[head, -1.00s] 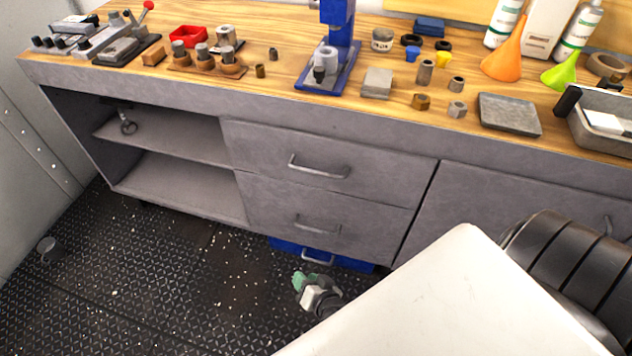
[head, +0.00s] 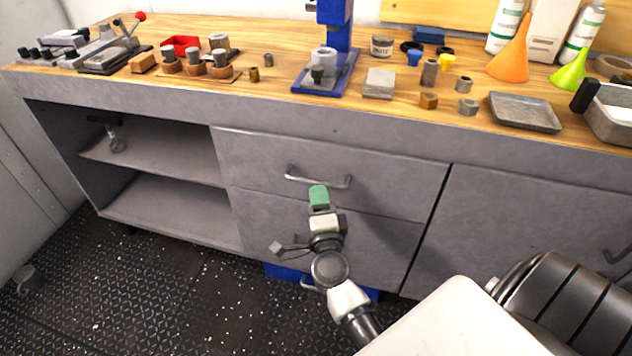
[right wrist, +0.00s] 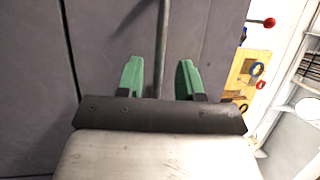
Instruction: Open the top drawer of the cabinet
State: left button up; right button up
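The grey cabinet's top drawer (head: 390,185) is shut, its front flush with the cabinet, in the head view. Its metal bar handle (head: 318,180) runs across the upper middle of that front. My right gripper (head: 318,190) is at the handle, just below its middle in the picture. In the right wrist view my right gripper (right wrist: 160,78) is open, its two green fingers apart. The handle bar (right wrist: 162,50) shows between them, nearer the left finger. I cannot tell whether the fingers touch it. My left gripper is not in view.
The lower drawer (head: 270,225) is partly hidden by my right arm. Open shelves (head: 160,160) are at the left, a cabinet door (head: 530,220) at the right. A blue box (head: 285,270) is under the drawers. The wooden worktop (head: 270,95) holds tools and parts.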

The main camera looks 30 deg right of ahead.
aim_at(316, 182)
jog(key=shift+x, duration=2.4)
grip_shut()
